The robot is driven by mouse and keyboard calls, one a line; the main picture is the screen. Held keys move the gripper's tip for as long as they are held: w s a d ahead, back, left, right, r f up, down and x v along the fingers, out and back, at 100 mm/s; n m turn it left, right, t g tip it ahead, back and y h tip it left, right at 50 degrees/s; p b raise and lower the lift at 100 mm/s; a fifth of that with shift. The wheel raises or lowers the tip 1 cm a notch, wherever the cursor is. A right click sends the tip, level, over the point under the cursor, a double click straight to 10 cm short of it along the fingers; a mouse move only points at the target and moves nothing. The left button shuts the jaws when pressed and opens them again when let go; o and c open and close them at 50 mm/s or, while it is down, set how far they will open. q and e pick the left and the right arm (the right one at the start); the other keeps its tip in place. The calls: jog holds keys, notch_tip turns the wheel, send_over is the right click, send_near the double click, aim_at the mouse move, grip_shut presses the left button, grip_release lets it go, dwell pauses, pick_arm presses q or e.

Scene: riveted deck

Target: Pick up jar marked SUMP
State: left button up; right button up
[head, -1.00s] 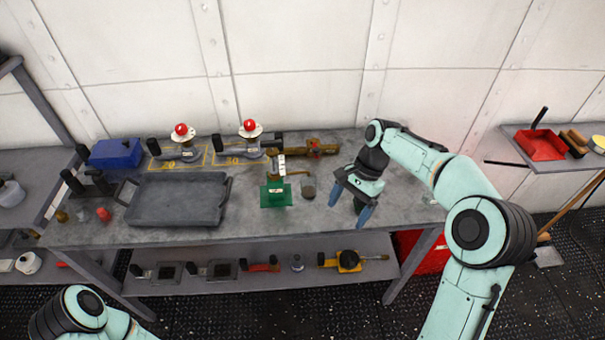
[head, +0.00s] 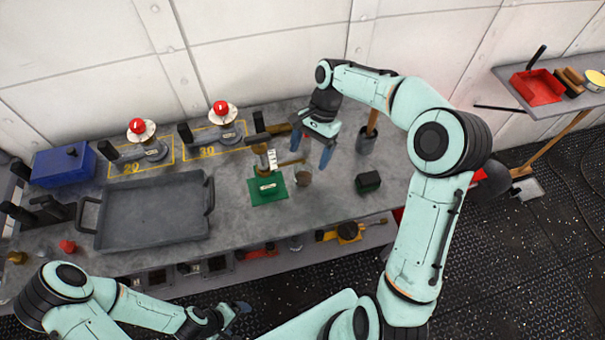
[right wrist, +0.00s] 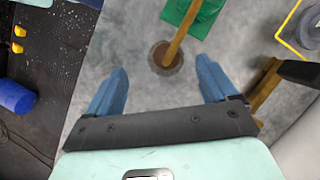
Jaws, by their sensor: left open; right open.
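A small jar (head: 303,177) with brown contents stands on the grey bench; I cannot read any SUMP marking on it. It also shows in the right wrist view (right wrist: 160,68) between the finger lines, a brown bar crossing over its top. My right gripper (head: 311,152) is open and empty, above and behind the jar, fingers pointing down. In the right wrist view its blue fingers (right wrist: 161,72) stand apart on either side of the jar, not touching it. My left gripper (head: 238,313) is open, low at the front, away from the jar.
A brown tool with a white tag (head: 272,160) stands on a green base (head: 267,190) just left of the jar. A grey tray (head: 150,236) fills the bench's left.

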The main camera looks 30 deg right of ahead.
aim_at(298, 185)
jog(key=x, duration=0.5)
jog(key=w+x, duration=0.1)
jog(key=x, duration=0.1)
jog(key=shift+d+f, duration=0.2)
jog(key=shift+f, duration=0.35)
jog(key=c, duration=1.2)
jog(key=shift+r, duration=0.1)
